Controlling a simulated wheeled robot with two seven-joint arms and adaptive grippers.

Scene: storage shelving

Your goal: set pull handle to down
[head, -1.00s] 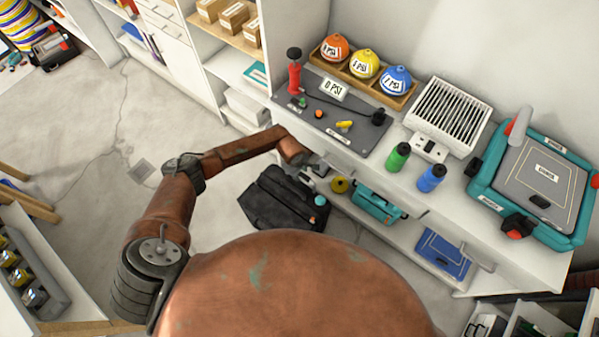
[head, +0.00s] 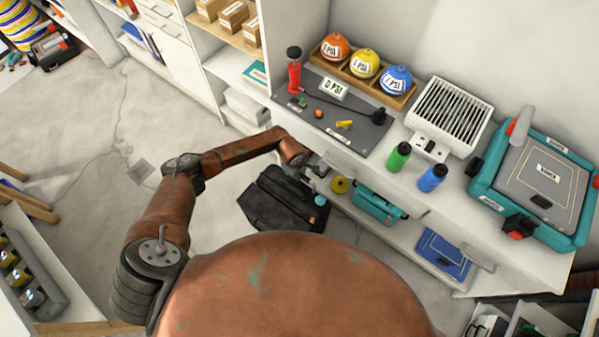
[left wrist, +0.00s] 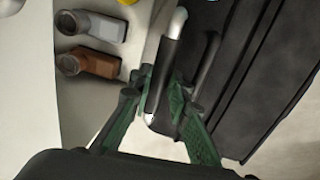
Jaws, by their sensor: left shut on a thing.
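A pull handle (left wrist: 167,58), a bar with a dark grip and pale ends, runs between the green fingers of my left gripper (left wrist: 159,92) in the left wrist view. The gripper is shut on its dark grip. In the head view my left gripper (head: 308,163) is at the front of the workbench, low beside its left part; the held handle is hard to make out there. My right gripper is not in view.
The white workbench (head: 452,196) carries a red pump (head: 294,78), colored balls, two bottles and a teal case (head: 548,172). A black bag (head: 275,200) lies below my left gripper. A lower shelf holds a teal toolbox (head: 376,203). Open floor lies to the left.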

